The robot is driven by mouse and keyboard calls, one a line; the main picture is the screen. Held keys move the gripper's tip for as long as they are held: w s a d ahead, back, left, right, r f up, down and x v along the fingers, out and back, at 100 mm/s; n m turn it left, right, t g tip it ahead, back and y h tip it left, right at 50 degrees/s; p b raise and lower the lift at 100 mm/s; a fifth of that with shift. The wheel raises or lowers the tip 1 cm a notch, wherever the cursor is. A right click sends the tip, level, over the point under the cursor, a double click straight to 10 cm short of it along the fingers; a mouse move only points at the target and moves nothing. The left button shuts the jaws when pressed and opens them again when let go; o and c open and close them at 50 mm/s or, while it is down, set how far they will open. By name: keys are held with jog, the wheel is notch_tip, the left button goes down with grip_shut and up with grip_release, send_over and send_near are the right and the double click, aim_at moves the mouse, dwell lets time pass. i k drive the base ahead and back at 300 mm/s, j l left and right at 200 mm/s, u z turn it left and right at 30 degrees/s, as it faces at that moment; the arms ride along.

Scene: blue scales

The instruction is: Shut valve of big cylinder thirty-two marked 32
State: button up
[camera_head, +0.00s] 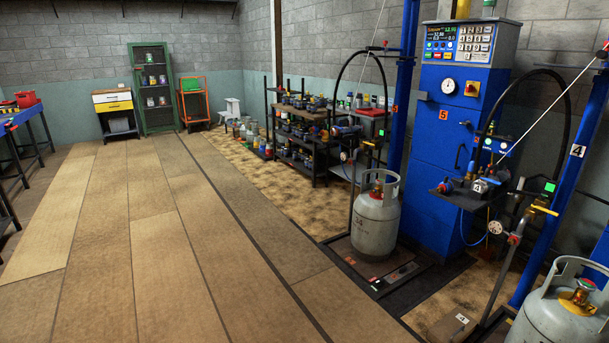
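A grey gas cylinder (375,228) stands upright on a dark scale platform in front of the blue cabinet. It has a collar with handles and a red valve knob (377,187) inside the collar. A dark marking on its side is too small to read surely. A second, larger-looking grey cylinder (545,322) is cut off at the bottom right corner. Its brass valve (580,294) has a red and green top inside the collar. No number 32 can be read on either cylinder. Whether either valve is open or shut cannot be told. My gripper is not in view.
A blue filling cabinet (439,160) marked 5 stands between blue posts with hoses. A post at right bears a 4 sign (577,151). A black shelf rack (300,140) holds several bottles. A blue table (20,116) is at left. The wooden floor (150,240) is clear.

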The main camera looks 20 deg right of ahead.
aim_at(585, 284)
jog(key=i+z, duration=0.45)
jog(key=i, duration=0.15)
jog(key=i+j+z, duration=0.25)
jog(key=i+z, duration=0.55)
jog(key=i+j+z, duration=0.15)
jog(key=i+z, duration=0.2)
jog(key=i, duration=0.15)
jog(key=i+j+z, duration=0.35)
jog(key=i+l, duration=0.1)
jog(key=i, duration=0.1)
